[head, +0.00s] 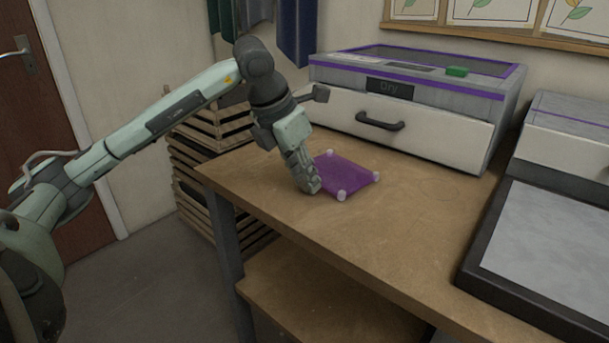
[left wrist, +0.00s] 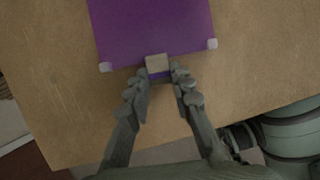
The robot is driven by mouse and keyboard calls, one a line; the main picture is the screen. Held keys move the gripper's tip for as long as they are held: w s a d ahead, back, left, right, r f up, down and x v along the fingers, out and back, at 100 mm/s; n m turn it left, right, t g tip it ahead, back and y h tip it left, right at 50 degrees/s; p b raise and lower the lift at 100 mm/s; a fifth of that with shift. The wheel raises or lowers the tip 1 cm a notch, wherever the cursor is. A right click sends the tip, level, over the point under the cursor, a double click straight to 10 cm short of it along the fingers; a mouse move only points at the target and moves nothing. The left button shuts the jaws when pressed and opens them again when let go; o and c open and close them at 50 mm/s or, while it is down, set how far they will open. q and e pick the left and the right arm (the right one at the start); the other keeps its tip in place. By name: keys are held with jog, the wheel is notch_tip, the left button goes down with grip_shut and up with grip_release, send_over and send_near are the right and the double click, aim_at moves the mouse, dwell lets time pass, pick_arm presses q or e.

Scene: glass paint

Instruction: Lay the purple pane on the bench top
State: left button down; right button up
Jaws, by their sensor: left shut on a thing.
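The purple pane (head: 347,178) is a flat square with small white corner pieces, at the left part of the wooden bench top (head: 420,230). In the left wrist view the pane (left wrist: 155,28) reaches past the top edge, and a pale block (left wrist: 157,63) sits at its near edge. My left gripper (head: 314,188) is shut on the pane at this block; its fingertips also show in the left wrist view (left wrist: 160,77). The pane looks level and at or very close to the bench top; I cannot tell whether it touches. My right gripper is not in view.
A dark-framed grey panel (head: 550,240) lies at the right. Slatted crates (head: 195,165) stand left of the bench. The bench middle is clear.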

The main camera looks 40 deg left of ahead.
pick_arm(q)
jog(key=shift+f, duration=0.15)
dwell(0.4)
jog(key=c, duration=1.3)
grip_release()
jog(key=shift+o, duration=0.2)
jog(key=w+r+p+v, duration=0.1)
jog(key=w+p+v, duration=0.1)
jog(key=v, duration=1.8)
jog(key=shift+w+d+r+p, duration=0.25)
jog(key=shift+w+d+p, duration=0.1)
jog(key=shift+p, duration=0.25)
